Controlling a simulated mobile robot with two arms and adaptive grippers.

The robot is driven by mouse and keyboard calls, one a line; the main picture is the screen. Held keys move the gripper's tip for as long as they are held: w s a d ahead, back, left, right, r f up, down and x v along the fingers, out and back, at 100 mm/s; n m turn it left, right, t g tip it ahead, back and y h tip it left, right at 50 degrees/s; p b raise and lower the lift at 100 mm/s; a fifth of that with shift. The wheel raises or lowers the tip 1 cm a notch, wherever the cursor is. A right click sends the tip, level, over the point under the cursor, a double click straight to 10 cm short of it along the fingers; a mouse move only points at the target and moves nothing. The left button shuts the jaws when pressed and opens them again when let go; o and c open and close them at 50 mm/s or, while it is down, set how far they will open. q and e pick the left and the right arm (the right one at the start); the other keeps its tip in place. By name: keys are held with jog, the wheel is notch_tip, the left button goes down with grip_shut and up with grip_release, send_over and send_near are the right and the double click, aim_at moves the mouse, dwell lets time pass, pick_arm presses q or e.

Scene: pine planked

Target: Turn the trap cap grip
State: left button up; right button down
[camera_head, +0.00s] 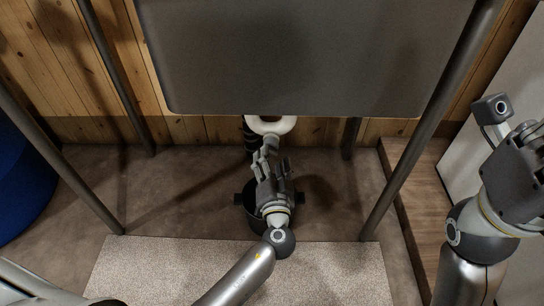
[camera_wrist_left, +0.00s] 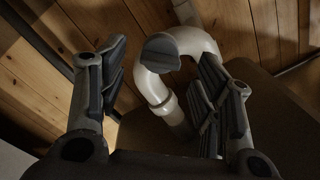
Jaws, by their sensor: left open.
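The trap is a white curved pipe (camera_head: 284,126) just below the front edge of the grey basin; it also shows in the left wrist view (camera_wrist_left: 150,86). Its grey cap grip (camera_wrist_left: 161,53) is a flat tab at the bend in the left wrist view. My left gripper (camera_head: 273,160) is open in front of the trap. In the left wrist view its fingers (camera_wrist_left: 162,72) stand on either side of the cap grip, with gaps between. My right gripper (camera_head: 515,165) is at the right edge of the head view, away from the trap; its jaw opening is unclear.
The grey basin (camera_head: 300,60) hangs over the trap on slanted metal legs (camera_head: 415,135). A black bucket (camera_head: 256,216) stands on the floor beneath my left gripper. A speckled mat (camera_head: 335,272) lies in front. A blue barrel (camera_head: 20,190) is at left, a wooden step (camera_head: 408,215) at right.

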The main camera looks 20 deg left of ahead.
pick_arm(q)
jog(key=v, duration=1)
jog(key=shift+s+r, duration=0.1)
